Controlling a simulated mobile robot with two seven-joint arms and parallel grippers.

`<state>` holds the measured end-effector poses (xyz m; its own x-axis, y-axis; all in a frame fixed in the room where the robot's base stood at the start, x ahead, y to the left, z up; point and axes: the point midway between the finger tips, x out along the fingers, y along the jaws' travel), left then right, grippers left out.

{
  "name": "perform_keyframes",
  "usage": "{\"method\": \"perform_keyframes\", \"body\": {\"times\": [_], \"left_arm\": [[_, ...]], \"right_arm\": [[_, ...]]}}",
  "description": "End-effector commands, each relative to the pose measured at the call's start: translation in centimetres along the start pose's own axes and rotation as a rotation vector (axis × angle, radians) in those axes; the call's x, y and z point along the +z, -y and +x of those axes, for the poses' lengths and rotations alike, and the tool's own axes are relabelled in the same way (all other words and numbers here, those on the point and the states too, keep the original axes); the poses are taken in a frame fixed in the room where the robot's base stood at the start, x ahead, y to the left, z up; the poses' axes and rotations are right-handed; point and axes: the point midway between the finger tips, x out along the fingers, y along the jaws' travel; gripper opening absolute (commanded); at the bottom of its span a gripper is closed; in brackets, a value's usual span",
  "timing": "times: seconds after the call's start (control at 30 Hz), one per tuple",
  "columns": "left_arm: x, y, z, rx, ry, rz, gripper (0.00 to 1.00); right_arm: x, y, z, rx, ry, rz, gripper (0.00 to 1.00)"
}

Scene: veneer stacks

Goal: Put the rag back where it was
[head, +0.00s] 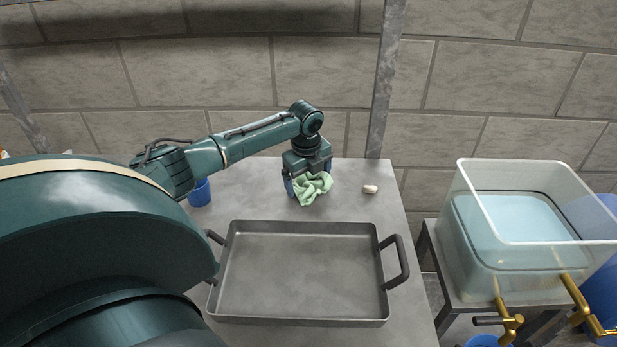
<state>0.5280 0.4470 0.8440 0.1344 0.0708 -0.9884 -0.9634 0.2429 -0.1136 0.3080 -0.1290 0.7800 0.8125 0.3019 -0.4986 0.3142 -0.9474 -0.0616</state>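A crumpled pale green rag (312,187) is at the back of the grey table, behind the tray. My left gripper (307,188) points down at the rag, with its blue fingers to either side of it. The rag covers the space between the fingertips, so I cannot tell whether they grip it or whether it rests on the table. My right gripper is not in the head view.
A grey metal tray (303,321) with two handles stands empty on the table (408,323). A small pale bar (370,189) lies right of the rag. A blue cup (199,193) stands left. A clear water tank (477,262) with brass taps stands right.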

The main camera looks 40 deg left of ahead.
Motion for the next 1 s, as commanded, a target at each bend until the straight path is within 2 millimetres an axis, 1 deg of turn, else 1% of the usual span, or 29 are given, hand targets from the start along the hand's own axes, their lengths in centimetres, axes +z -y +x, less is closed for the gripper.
{"method": "perform_keyframes", "body": {"times": [0.03,0.1,0.3,0.37,0.43,0.57,0.8,0.9,1.0], "left_arm": [[0.0,0.0,0.0,0.000,0.000,0.000,0.96],[0.0,0.0,0.0,0.000,0.000,0.000,1.00],[0.0,0.0,-0.1,0.000,0.000,0.000,1.00],[0.0,0.1,-0.3,-0.001,0.001,0.001,1.00],[0.1,0.1,-1.0,-0.001,0.001,0.001,1.00],[0.1,0.1,-3.3,-0.003,0.003,0.001,1.00],[0.1,0.1,-8.5,-0.004,0.002,0.000,1.00],[0.1,0.1,-10.2,-0.003,0.001,0.001,1.00],[0.1,0.1,-11.4,-0.001,0.000,0.001,1.00]], "right_arm": [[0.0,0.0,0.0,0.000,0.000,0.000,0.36],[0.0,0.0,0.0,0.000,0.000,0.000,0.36],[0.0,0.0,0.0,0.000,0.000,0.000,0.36],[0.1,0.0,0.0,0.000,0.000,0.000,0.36],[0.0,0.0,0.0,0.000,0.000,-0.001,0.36],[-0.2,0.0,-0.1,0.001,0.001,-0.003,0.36],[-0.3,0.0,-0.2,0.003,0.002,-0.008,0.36],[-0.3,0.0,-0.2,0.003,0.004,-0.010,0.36],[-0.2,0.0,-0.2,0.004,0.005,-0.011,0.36]]}}
